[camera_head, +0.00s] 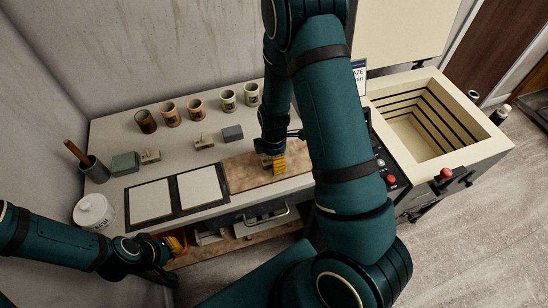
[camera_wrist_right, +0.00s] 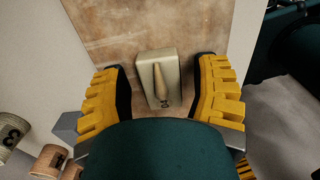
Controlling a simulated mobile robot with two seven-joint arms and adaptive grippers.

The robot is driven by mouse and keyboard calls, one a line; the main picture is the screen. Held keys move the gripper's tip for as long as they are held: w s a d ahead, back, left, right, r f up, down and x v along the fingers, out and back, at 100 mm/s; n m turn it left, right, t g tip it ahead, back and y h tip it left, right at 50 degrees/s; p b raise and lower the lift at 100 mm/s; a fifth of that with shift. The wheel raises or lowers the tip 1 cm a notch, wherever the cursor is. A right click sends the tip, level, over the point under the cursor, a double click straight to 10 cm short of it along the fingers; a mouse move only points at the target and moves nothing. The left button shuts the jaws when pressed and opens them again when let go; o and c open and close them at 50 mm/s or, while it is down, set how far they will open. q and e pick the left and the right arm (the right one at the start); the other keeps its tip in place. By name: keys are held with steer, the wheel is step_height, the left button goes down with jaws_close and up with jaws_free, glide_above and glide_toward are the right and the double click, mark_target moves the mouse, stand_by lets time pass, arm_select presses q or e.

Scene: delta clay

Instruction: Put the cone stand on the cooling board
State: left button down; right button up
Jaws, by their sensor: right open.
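My right gripper (camera_wrist_right: 162,88) is open, with one yellow-padded finger on each side of the stand and visible gaps between. In the head view the cooling board (camera_head: 240,176) lies at the table's front right, and my right gripper (camera_head: 273,163) is low over it; the stand is hidden there. My left gripper (camera_head: 176,245) is by the table's front left; its opening is unclear.
Two white tiles in dark frames (camera_head: 176,203) lie left of the board. Small beige stands (camera_head: 150,157), a grey block (camera_head: 232,133), a green box (camera_head: 125,164) and several cups (camera_head: 170,114) stand behind. A kiln with an open lid (camera_head: 440,110) is at the right.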

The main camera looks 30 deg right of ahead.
step_height(320, 180, up, 12)
steer(key=p, duration=0.2)
stand_by(0.7)
